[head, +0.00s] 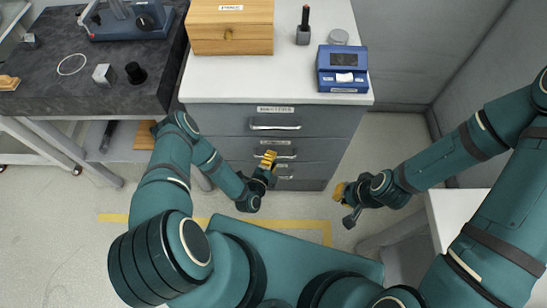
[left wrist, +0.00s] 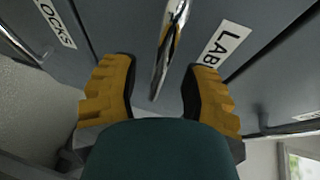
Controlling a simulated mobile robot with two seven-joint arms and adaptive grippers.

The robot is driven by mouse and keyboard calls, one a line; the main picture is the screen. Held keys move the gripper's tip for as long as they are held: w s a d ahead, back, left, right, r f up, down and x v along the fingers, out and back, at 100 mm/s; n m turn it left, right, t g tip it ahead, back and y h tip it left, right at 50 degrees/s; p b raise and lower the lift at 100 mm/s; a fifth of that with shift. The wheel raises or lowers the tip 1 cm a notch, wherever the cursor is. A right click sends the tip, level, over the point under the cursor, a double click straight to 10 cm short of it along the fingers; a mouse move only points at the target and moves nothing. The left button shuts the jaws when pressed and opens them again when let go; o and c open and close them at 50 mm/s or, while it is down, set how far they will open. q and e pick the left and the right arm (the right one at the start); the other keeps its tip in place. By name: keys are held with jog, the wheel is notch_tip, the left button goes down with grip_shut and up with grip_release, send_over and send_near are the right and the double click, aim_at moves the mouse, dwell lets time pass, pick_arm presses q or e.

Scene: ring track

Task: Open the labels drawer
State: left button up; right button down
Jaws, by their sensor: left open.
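The labels drawer (left wrist: 205,20) is a grey drawer front with a white label starting "LAB" in the left wrist view. Its chrome bar handle (left wrist: 167,50) runs between my open yellow fingertips. In the head view it appears to be the middle drawer, with its handle (head: 275,155) partly behind my left gripper (head: 267,160). The drawer looks shut. My left gripper (left wrist: 160,88) is open, with a finger on each side of the handle and no visible grip on it. My right gripper (head: 345,198) is off to the right, away from the cabinet; its jaw state is unclear.
Another drawer, labelled "...OCKS" (left wrist: 55,22), adjoins it. The white cabinet top (head: 245,77) holds a wooden box (head: 230,40), a blue device (head: 342,70) and small items. A dark bench (head: 50,85) stands left. Floor in front of the cabinet is clear.

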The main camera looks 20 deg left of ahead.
pick_arm(q)
jog(key=shift+x, duration=0.95)
grip_shut()
